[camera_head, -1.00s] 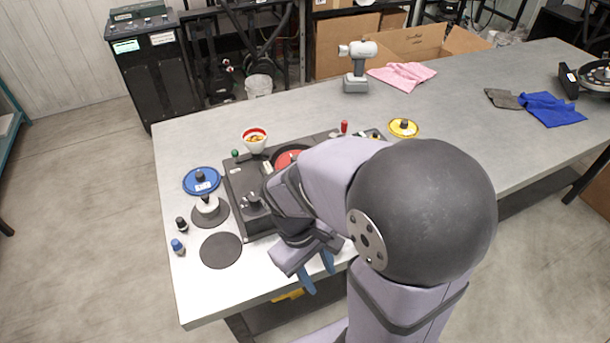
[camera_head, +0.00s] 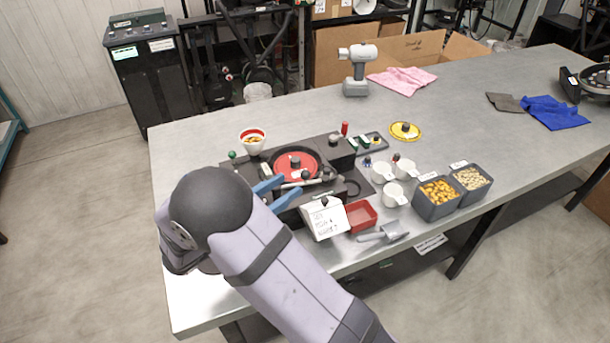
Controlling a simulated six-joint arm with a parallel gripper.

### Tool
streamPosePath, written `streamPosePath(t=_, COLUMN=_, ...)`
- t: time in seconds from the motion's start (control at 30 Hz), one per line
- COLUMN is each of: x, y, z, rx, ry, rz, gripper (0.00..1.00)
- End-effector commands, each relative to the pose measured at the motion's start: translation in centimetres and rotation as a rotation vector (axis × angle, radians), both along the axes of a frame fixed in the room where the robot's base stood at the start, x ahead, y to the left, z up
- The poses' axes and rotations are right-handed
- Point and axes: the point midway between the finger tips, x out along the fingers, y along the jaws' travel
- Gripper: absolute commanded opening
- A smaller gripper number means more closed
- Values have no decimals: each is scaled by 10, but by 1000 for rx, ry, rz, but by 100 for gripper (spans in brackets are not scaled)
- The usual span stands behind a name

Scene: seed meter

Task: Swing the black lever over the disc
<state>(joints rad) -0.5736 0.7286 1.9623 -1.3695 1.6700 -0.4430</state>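The red disc (camera_head: 307,163) sits in a round black recess on the dark machine (camera_head: 243,168), with a black knob at its middle. A pale metal bar (camera_head: 294,184) with a dark knob (camera_head: 305,174) lies along the disc's near edge; I cannot tell for sure whether this is the black lever. My gripper (camera_head: 279,193) has two blue fingers spread apart, pointing right toward the near left side of the disc. Nothing shows between them. My arm hides the machine's near left part.
A white bowl (camera_head: 253,146) stands behind the machine. A labelled white box (camera_head: 325,219), red tray (camera_head: 360,215), metal scoop (camera_head: 386,233), white cups (camera_head: 394,194) and grey seed bins (camera_head: 436,204) crowd the near right. A yellow disc (camera_head: 399,136) lies behind them.

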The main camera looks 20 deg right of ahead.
Motion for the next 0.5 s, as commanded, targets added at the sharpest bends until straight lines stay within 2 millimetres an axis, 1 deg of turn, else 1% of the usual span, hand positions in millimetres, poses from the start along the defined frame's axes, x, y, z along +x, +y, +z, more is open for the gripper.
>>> streamPosePath(t=0.13, x=1, y=-4, z=1, rx=0, ry=0, rz=-1, gripper=37)
streamPosePath(t=0.27, x=4, y=-14, z=2, rx=1, ry=0, rz=-3, gripper=37)
streamPosePath(t=0.5, x=14, y=-44, z=3, rx=2, ry=1, rz=-6, gripper=37)
